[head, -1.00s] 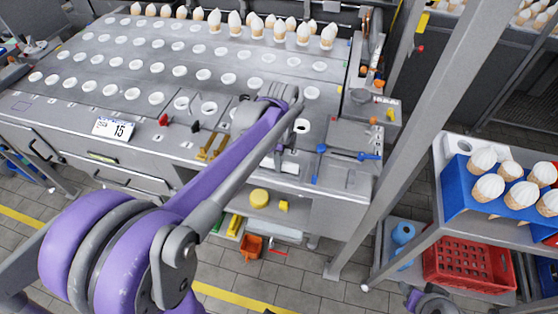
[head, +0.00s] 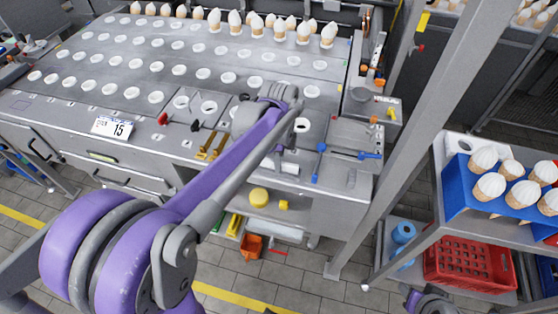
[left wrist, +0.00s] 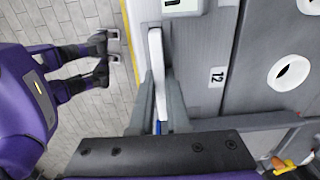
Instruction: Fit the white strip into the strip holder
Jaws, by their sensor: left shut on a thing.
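My left gripper (left wrist: 161,100) is shut on the white strip (left wrist: 158,70), seen narrow and lengthwise between its fingers in the left wrist view. The strip is at the edge of the grey machine top, with floor to its left. A pale piece with a dark mark (left wrist: 183,7) lies just beyond the strip's far end; I cannot tell whether it is the strip holder. In the head view my left arm hides the gripper's fingertips. My right gripper (left wrist: 101,60) shows over the floor in the left wrist view, its dark fingers apart and empty.
The machine top (head: 130,62) has rows of round holes and cones along the back. A grey post (head: 400,140) stands to the right. A rack with a blue cone tray (head: 458,180) and a red crate (head: 470,262) is further right. Open floor lies in front.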

